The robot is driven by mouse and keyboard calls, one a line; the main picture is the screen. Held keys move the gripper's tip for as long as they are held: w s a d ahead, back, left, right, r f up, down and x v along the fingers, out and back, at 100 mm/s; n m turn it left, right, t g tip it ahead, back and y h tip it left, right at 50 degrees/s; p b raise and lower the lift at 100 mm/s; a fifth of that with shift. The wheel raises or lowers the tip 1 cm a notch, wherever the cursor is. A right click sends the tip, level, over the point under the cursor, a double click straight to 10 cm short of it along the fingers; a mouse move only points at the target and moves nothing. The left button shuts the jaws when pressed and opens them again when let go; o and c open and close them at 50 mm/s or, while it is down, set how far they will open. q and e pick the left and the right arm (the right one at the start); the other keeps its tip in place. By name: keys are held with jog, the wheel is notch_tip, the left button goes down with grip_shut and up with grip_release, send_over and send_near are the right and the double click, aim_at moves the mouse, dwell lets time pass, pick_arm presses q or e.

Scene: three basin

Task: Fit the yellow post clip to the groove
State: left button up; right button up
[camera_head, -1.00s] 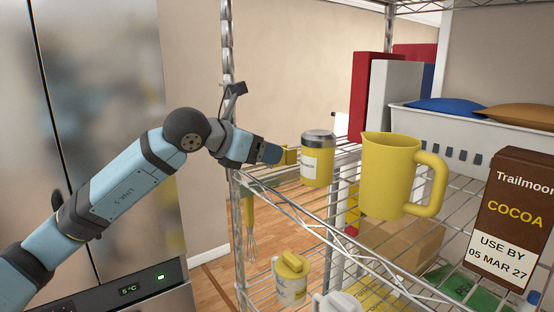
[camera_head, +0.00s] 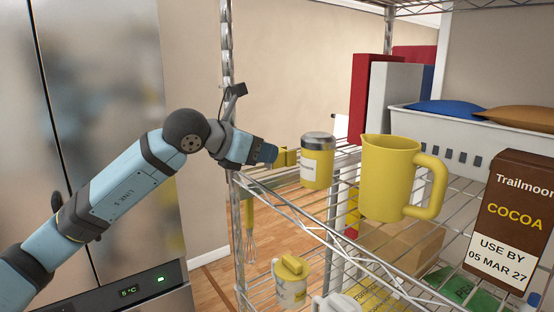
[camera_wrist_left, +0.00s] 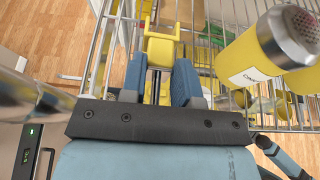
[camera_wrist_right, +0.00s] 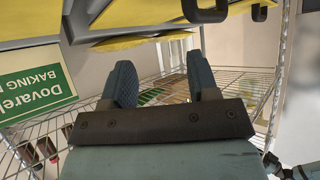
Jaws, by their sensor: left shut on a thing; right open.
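A yellow clip (camera_head: 283,158) is held at the end of my left gripper (camera_head: 270,154), at the near-left edge of the upper wire shelf. In the left wrist view the clip (camera_wrist_left: 161,47) lies between and just beyond the two blue fingers of my left gripper (camera_wrist_left: 161,75). The chrome shelf post (camera_head: 227,130) stands behind that wrist, and a post also shows at the left of the left wrist view (camera_wrist_left: 35,100). I cannot make out its groove. My right gripper (camera_wrist_right: 160,80) is open and empty, seen only in its wrist view.
A yellow jar with a grey lid (camera_head: 317,160) stands close right of the clip. A yellow pitcher (camera_head: 388,178) and a cocoa box (camera_head: 512,220) stand further right. A yellow-lidded mug (camera_head: 291,282) is below. A whisk (camera_head: 250,235) hangs beside the post.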

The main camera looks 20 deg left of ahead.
pick_arm(q)
jog(key=shift+r+p, duration=0.5)
jog(key=shift+r, duration=1.2)
jog(key=shift+o, duration=1.2)
jog(key=shift+c, duration=1.2)
